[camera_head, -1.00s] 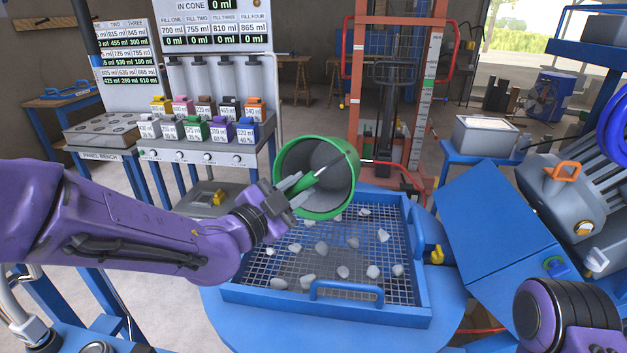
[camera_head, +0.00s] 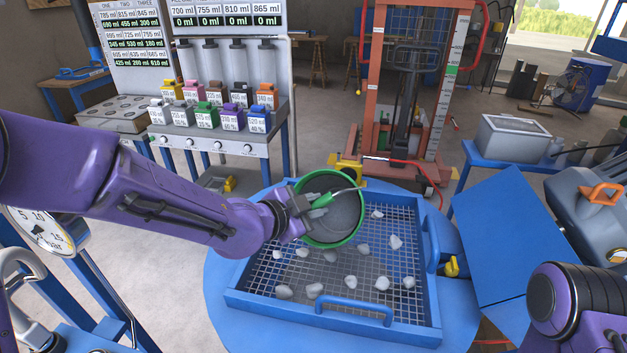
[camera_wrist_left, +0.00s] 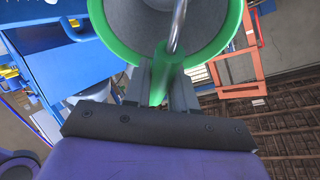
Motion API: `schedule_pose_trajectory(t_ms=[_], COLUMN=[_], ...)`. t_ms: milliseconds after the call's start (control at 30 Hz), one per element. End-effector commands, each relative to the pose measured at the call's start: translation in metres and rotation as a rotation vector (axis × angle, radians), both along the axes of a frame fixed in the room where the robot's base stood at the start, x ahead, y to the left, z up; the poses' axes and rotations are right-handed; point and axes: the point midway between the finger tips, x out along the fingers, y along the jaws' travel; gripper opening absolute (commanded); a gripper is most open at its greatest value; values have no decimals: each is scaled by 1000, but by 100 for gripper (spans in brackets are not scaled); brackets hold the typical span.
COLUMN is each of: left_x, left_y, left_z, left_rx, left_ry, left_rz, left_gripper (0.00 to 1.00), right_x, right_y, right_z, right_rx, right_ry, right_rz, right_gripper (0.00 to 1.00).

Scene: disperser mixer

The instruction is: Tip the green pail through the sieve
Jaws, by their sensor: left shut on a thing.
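The green pail (camera_head: 333,224) is over the back left part of the sieve, its open mouth and grey inside facing my head camera. The sieve is a blue-framed wire mesh tray (camera_head: 365,313) with several pale lumps lying on the mesh. My left gripper (camera_head: 312,203) is shut on the pail's green handle grip, at the pail's left side. The left wrist view shows the fingers (camera_wrist_left: 160,85) on both sides of the grip, with the pail's rim (camera_wrist_left: 115,42) beyond. The inside of the pail looks grey; whether anything remains in it I cannot tell. My right gripper is out of view.
The sieve sits on a round blue table (camera_head: 228,314). A yellow-handled valve (camera_head: 452,266) and a blue slanted panel (camera_head: 505,235) are at its right. A dispenser bench with coloured blocks (camera_head: 205,145) stands back left, an orange lift frame (camera_head: 418,90) behind.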

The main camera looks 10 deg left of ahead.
Motion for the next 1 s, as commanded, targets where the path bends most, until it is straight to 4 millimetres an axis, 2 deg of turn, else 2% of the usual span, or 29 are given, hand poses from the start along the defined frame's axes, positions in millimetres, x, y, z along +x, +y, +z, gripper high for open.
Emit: schedule_pose_trajectory(t_ms=[33,533,567,600,1000], left_x=[0,0,0,1,2], left_y=[0,1,1,0,1], left_z=[18,29,24,15,23], left_rx=[6,93,98,102,175], left_ry=[37,438,463,497,803], left_rz=[0,2,3,3,5], left_gripper=[0,0,0,0,0], right_x=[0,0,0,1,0], right_y=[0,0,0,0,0], right_z=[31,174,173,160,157], right_rx=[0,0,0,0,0], right_ry=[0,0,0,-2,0], right_rz=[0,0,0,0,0], right_gripper=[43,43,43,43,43])
